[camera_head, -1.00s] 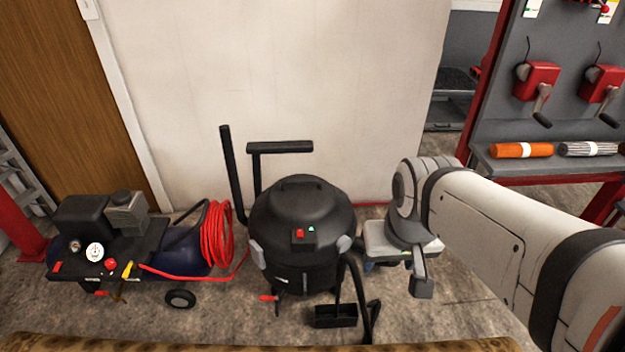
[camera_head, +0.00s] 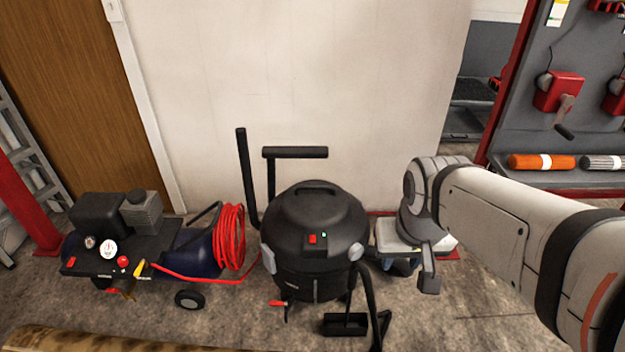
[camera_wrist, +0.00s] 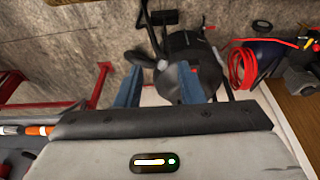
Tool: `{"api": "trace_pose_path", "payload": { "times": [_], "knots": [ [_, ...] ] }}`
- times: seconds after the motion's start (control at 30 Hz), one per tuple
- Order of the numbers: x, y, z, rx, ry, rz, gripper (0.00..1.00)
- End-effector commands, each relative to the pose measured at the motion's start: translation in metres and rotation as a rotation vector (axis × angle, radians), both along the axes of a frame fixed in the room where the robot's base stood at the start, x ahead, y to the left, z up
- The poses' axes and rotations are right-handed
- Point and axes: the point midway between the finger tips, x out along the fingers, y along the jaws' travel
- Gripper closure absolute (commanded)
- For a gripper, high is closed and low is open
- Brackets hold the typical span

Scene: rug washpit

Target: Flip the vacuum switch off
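The black shop vacuum (camera_head: 315,215) stands on the floor near the wall, in the middle of the head view. Its red switch (camera_head: 312,239) is on the front of the lid, with a small lit green light (camera_head: 324,235) beside it. The vacuum also shows upside down in the wrist view (camera_wrist: 185,45), partly behind a finger. My gripper (camera_wrist: 160,78) has its two blue fingers apart with nothing held between them. In the head view it is right of the vacuum, mostly hidden by my arm, and apart from the switch.
A compressor (camera_head: 110,235) with a coiled red hose (camera_head: 230,238) stands left of the vacuum. The vacuum's hose and floor nozzle (camera_head: 345,325) lie in front. A rolled rug (camera_head: 80,340) crosses the lower left. A red-framed tool rack (camera_head: 500,110) stands at right.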

Motion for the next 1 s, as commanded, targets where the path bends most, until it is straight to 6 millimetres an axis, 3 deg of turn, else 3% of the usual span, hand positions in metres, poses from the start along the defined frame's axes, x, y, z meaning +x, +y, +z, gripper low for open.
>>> {"api": "trace_pose_path", "payload": {
  "times": [0.03, 0.4, 0.67, 1.0],
  "knots": [
    [0.014, 0.000, -0.016, -0.008, -0.005, -0.003, 0.70],
    [0.142, 0.014, -0.084, -0.059, -0.120, -0.033, 1.00],
    [0.232, 0.041, -0.150, -0.067, -0.208, -0.036, 1.00],
    [0.338, 0.094, -0.260, -0.040, -0.318, -0.017, 1.00]
  ]
}}
